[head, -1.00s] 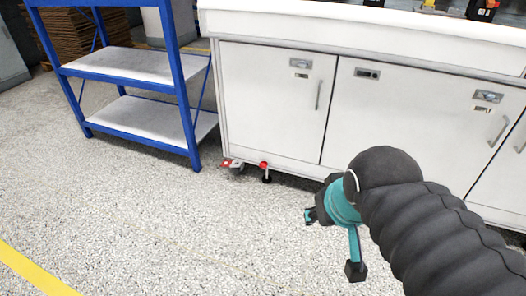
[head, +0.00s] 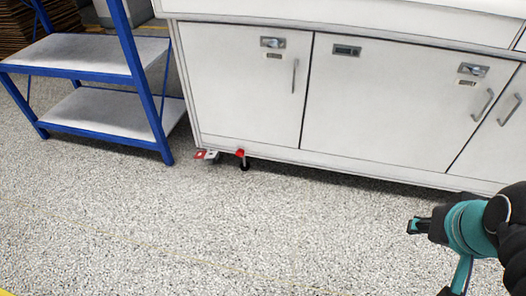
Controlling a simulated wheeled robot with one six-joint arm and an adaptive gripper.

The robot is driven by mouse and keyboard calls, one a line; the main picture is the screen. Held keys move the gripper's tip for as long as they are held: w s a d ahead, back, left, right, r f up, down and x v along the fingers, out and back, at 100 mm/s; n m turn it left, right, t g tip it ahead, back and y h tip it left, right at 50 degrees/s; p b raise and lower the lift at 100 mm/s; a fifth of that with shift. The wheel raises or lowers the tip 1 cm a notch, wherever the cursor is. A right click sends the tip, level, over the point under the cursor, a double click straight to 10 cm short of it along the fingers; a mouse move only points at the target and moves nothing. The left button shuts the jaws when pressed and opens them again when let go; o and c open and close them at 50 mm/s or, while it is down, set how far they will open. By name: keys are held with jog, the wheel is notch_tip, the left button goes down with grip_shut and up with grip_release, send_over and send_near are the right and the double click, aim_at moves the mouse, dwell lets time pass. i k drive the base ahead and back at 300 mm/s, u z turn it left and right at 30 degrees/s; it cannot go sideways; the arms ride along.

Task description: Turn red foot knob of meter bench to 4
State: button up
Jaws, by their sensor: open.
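The red foot knob (head: 240,153) sits at the lower left of the white meter bench (head: 240,90), on a dark foot that reaches the floor. Its markings are too small to read. My gripper (head: 412,226) is at the right of the head view, over the floor in front of the bench. It points left, is open and is well apart from the knob. No fingers touch anything.
A red and white plate (head: 205,155) lies just left of the knob at the bench's base. A blue shelf rack (head: 150,95) with pale shelves stands to the left. The speckled floor (head: 200,230) in front is clear.

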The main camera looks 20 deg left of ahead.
aim_at(240, 152)
jog(key=i, duration=1.5)
jog(key=u, duration=2.6)
